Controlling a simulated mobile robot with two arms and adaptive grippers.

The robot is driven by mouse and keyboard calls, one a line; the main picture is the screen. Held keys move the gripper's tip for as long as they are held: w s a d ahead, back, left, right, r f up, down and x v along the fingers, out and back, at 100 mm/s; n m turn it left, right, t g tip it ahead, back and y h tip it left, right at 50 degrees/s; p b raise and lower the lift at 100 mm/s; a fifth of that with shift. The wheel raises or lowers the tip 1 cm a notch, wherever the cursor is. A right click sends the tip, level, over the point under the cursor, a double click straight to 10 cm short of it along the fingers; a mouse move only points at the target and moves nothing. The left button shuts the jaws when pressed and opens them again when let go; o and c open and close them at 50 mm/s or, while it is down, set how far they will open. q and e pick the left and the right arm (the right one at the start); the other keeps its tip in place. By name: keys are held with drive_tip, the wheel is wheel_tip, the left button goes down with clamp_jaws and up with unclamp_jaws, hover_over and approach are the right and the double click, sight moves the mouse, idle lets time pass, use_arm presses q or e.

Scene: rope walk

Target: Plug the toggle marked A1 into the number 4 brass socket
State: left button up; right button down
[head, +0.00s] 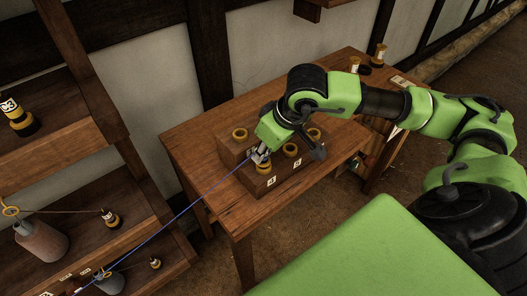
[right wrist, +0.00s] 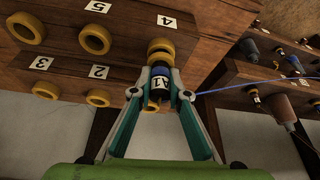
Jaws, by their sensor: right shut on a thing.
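My right gripper (head: 262,156) is shut on the toggle marked A1 (right wrist: 160,84), which shows a white label, a dark body and a blue band in the right wrist view. A blue cord (head: 178,212) runs from it to the lower left. The number 4 brass socket (right wrist: 160,45) is a ring beside the label 4 (right wrist: 166,21). The toggle's brass-coloured end lines up with this ring and sits against or very near it. I cannot tell whether it is inside. My left gripper is not in view.
A stepped wooden block with other brass rings (head: 240,134) stands on the wooden table (head: 200,145).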

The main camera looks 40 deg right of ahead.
drive_tip(key=shift+b, duration=0.35)
idle(0.7)
drive_tip(key=shift+f+b, duration=0.55)
drive_tip(key=shift+b, duration=0.15)
drive_tip(key=c, duration=2.2)
unclamp_jaws()
drive_tip(key=shift+r, duration=0.1)
drive_tip(key=p+v, duration=0.4)
drive_tip(key=v, duration=0.7)
drive_tip(key=shift+s, duration=0.1)
